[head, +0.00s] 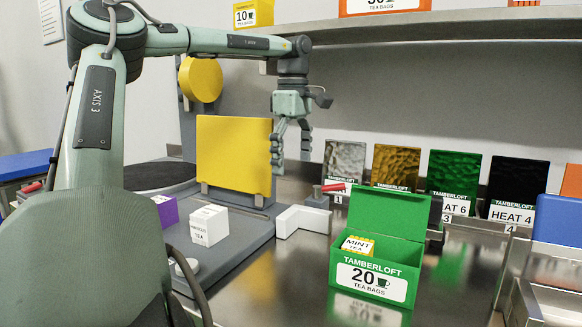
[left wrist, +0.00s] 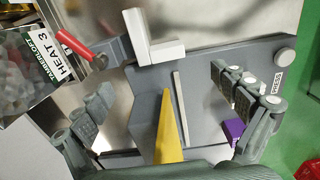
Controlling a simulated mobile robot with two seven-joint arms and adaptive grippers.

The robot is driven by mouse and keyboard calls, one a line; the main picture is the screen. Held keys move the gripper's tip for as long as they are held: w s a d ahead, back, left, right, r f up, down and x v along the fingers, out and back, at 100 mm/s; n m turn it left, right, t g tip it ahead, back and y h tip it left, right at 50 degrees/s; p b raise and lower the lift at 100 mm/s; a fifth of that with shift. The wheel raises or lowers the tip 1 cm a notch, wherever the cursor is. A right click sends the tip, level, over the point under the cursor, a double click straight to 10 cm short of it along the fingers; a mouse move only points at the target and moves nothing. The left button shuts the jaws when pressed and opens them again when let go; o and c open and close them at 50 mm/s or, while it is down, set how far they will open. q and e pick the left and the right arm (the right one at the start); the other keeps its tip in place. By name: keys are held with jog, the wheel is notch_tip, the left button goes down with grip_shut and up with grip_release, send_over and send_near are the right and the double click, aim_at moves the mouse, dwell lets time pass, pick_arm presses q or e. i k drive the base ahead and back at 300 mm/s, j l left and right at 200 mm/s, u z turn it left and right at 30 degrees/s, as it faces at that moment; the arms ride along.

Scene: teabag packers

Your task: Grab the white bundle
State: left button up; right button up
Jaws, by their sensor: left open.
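The white bundle (head: 208,226), a small white box with tea lettering, stands on the grey machine base (head: 240,225) in the head view. A purple bundle (head: 165,211) is just left of it and also shows in the left wrist view (left wrist: 234,130). I cannot make out the white bundle in the left wrist view. My left gripper (head: 291,146) hangs fingers down, open and empty, above and right of the white bundle, beside the yellow plate (head: 234,155). Its spread fingers show in the left wrist view (left wrist: 165,103). My right gripper is not in view.
A white L-shaped guide (head: 302,220) and a red-handled lever (head: 322,192) are right of the base. A shelf (head: 430,29) hangs above.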

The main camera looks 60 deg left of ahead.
aim_at(209, 224)
jog(key=l+u, duration=0.45)
jog(key=j+u, duration=0.1)
jog(key=u, duration=0.35)
jog(key=j+u, duration=0.1)
jog(key=u, duration=0.35)
jog(key=i+j+u, duration=0.1)
jog(key=u, duration=0.85)
jog(key=i+j, duration=0.05)
